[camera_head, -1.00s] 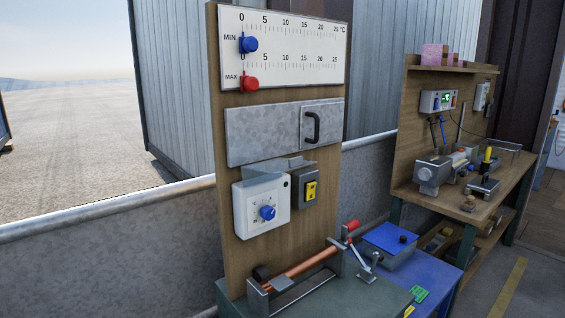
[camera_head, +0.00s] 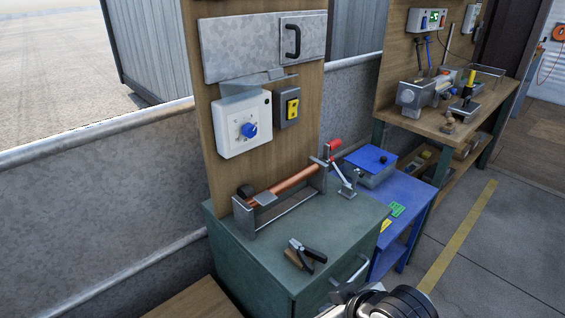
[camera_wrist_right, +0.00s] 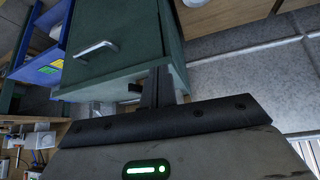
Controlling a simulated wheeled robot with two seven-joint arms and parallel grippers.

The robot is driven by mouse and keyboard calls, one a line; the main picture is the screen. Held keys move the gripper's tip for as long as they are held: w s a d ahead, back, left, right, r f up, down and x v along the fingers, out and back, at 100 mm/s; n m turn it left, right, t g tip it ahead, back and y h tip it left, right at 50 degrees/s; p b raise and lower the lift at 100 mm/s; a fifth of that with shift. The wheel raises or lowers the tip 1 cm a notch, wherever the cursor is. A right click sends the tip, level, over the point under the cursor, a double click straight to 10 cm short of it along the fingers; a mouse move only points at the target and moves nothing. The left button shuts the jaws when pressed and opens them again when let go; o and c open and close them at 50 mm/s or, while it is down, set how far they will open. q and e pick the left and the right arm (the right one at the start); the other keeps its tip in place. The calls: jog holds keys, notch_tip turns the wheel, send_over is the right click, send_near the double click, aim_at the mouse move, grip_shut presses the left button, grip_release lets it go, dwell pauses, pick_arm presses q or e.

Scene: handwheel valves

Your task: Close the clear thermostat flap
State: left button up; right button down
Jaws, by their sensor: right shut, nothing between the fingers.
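The white thermostat (camera_head: 242,124) with a blue dial is mounted on the upright wooden board. Its clear flap (camera_head: 258,82) sticks out above it, raised, so the dial face is uncovered. My right gripper (camera_wrist_right: 160,84) is shut and empty in the right wrist view, in front of the green cabinet and well away from the flap. Part of my right arm shows at the bottom edge of the head view, low and to the right of the thermostat. My left gripper is not in view.
A dark switch box (camera_head: 287,107) with a yellow front sits right of the thermostat. Below, the green cabinet (camera_head: 325,235) carries a copper pipe (camera_head: 295,180) in a clamp fixture and pliers (camera_head: 305,252). A blue table (camera_head: 412,203) stands to the right. Space before the thermostat is clear.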

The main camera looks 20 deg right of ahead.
jog(key=w+d+r+t+y, duration=0.2)
jog(key=w+r+t, duration=0.4)
jog(key=w+r, duration=0.8)
notch_tip(320, 180, up, 26)
jog(key=n+t+y+p, duration=0.2)
jog(key=t+y+p, duration=0.15)
jog(key=t, duration=0.25)
send_over(258, 85)
jog(key=w+d, duration=0.1)
jog(key=d, duration=0.3)
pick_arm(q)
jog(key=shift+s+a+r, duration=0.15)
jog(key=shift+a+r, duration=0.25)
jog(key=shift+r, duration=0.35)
pick_arm(e)
jog(key=f, duration=0.2)
jog(key=s+f, duration=0.1)
jog(key=shift+d+f, duration=0.2)
jog(key=shift+f, duration=0.2)
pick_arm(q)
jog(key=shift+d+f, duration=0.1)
